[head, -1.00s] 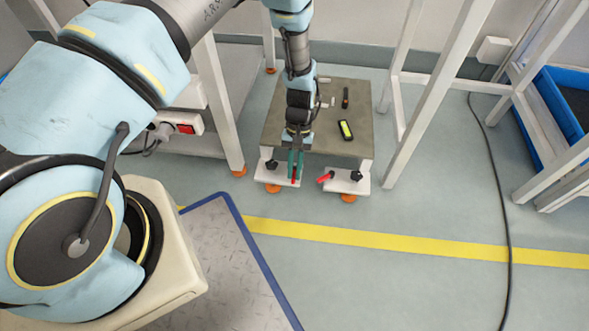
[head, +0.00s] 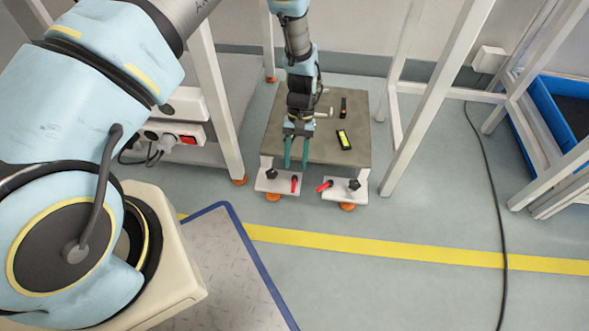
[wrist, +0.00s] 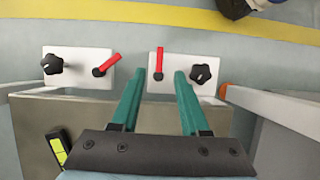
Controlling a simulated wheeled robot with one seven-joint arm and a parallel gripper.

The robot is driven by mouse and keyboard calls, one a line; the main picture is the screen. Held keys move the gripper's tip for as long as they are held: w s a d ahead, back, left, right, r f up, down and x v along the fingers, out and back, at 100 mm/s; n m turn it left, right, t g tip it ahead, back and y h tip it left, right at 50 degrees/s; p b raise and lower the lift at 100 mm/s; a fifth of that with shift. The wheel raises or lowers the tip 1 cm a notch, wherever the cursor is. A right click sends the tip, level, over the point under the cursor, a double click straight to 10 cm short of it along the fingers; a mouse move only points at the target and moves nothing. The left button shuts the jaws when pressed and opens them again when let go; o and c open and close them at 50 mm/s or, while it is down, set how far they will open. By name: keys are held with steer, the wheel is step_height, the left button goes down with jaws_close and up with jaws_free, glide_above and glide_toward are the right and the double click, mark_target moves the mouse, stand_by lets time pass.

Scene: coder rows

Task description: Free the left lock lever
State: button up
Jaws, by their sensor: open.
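The left lock lever (head: 294,184) is red and sits on the left white foot plate (head: 264,186) of the low table. It points straight out toward the front, away from the tabletop; it also shows upright in the wrist view (wrist: 159,60). My gripper (head: 295,167) is open, its two green fingers pointing at that plate. In the wrist view the lever's pivot lies between the fingertips (wrist: 158,78), with nothing gripped. I cannot tell the exact height gap. The right red lever (head: 324,186) lies slanted on the right plate (head: 336,194).
A black knob (head: 271,174) stands beside the left lever, another (head: 354,184) beside the right one. A yellow-faced device (head: 343,139) lies on the grey tabletop (head: 345,113). White rack legs flank the table. The floor in front is clear, crossed by a yellow line (head: 390,253).

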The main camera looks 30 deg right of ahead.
steer(key=v, duration=0.3)
steer(key=shift+w+d+r+p, duration=0.1)
steer(key=shift+d+r+p, duration=0.05)
steer(key=shift+r+p, duration=0.25)
